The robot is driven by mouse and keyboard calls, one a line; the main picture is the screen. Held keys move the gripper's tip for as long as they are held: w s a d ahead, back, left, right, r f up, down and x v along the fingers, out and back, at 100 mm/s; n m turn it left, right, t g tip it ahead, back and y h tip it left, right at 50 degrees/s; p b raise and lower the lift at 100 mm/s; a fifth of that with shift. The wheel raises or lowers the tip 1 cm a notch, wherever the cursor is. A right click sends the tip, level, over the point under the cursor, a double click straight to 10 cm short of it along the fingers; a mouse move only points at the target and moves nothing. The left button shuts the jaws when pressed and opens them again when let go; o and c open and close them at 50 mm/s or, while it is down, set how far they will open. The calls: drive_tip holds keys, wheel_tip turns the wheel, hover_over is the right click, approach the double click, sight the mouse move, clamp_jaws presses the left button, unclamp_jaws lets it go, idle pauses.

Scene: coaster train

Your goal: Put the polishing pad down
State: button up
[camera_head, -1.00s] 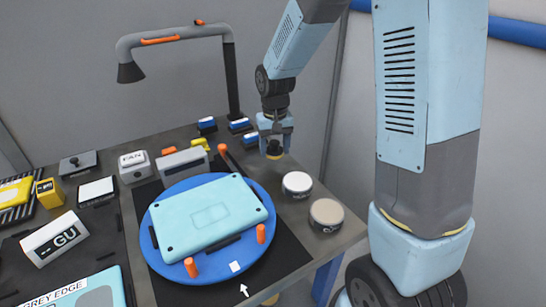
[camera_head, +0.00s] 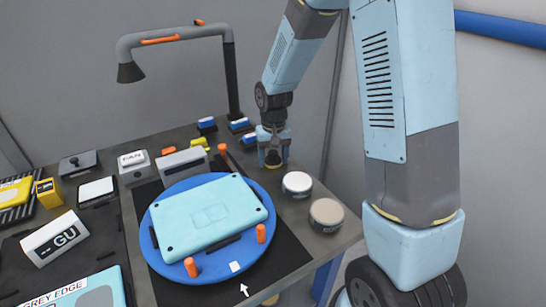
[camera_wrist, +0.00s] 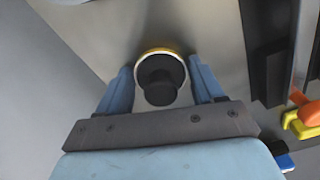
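The polishing pad (camera_wrist: 162,80) has a black round knob and a yellow rim. In the wrist view it stands between my two blue fingers, with a gap on each side of the knob. In the head view the pad (camera_head: 272,159) shows small and dark at the back right of the table, low between the fingertips, and appears to rest on the grey tabletop. My gripper (camera_wrist: 160,82) is open around it. It also shows in the head view (camera_head: 273,150). The pad's underside is hidden.
Two round tins, one white-lidded (camera_head: 297,183) and one beige-lidded (camera_head: 326,213), stand in front of the gripper. A blue turntable (camera_head: 162,258) holds a light-blue panel (camera_head: 205,215). Blue-and-white blocks (camera_head: 239,125) and a lamp post (camera_head: 231,80) stand left of the gripper.

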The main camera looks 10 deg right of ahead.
sight(273, 153)
drive_tip(key=o, duration=0.4)
drive_tip(key=shift+c, duration=0.2)
drive_tip(key=shift+r, duration=0.15)
wheel_tip(273, 153, up, 11)
drive_tip(key=shift+r, duration=0.1)
drive_tip(key=s+d+r+t, duration=0.3)
drive_tip(key=s+d+r, duration=0.5)
drive_tip(key=s+r, duration=0.3)
drive_tip(key=s+d+r+t, duration=0.1)
drive_tip(key=s+d+r, duration=0.1)
drive_tip(key=s, duration=0.4)
drive_tip(key=s+d+r+m+t, duration=0.1)
drive_tip(key=s+d+r, duration=0.1)
drive_tip(key=s, duration=0.5)
drive_tip(key=shift+s+d+t, duration=0.2)
drive_tip(key=shift+d+t, duration=0.1)
drive_tip(key=shift+d, duration=0.15)
